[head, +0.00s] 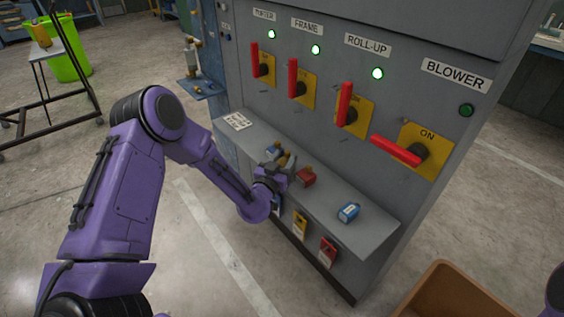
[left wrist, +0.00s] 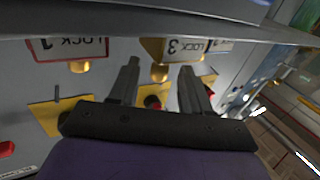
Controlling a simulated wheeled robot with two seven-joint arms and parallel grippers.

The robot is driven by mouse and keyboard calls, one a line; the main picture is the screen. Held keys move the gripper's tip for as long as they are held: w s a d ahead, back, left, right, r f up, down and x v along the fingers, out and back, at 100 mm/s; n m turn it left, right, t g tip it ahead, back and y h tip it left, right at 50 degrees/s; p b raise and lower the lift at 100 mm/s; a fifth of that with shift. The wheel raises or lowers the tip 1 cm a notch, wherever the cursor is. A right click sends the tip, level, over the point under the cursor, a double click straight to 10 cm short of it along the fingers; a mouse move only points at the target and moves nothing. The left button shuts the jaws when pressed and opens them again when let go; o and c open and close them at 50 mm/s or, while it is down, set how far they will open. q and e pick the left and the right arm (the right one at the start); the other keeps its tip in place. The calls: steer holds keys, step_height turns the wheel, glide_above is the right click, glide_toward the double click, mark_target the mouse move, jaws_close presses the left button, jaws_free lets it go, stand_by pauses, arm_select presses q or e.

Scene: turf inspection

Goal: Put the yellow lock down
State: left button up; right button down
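The yellow lock (head: 284,160), with a brass top, stands on the grey shelf (head: 372,232) of the cabinet, partly hidden by my left gripper. In the left wrist view, which is upside down, the yellow lock (left wrist: 152,48) is just past the fingertips, its brass part between them. My left gripper (head: 280,172) is at the shelf; in the left wrist view its two fingers (left wrist: 159,68) are spread, with gaps on both sides of the brass part. My right gripper is not in view.
A red lock (head: 306,178) stands right of the yellow one, a blue lock (head: 273,149) left of it. Red-handled switches are above; the BLOWER handle (head: 396,150) is sideways. A brown bin (head: 450,290) is at lower right.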

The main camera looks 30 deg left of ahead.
arm_select(q)
steer(key=s+b, duration=0.2)
steer(key=s, duration=0.9)
steer(key=s+d+f+n+g, duration=0.2)
steer(key=s+f+g, duration=0.5)
steer(key=s+f, duration=0.5)
steer(key=s+f+n+g+y, duration=0.1)
steer(key=s+f+n+g, duration=0.1)
steer(key=s+f+g, duration=0.2)
steer(key=s+a+f+n+g+y, duration=0.1)
steer(key=s+f+n+g, duration=0.1)
steer(key=s+f, duration=0.6)
steer(key=s+g, duration=0.1)
steer(key=s, duration=0.4)
steer(key=shift+a+g, duration=0.25)
steer(key=shift+g, duration=0.15)
steer(key=shift+w, duration=0.1)
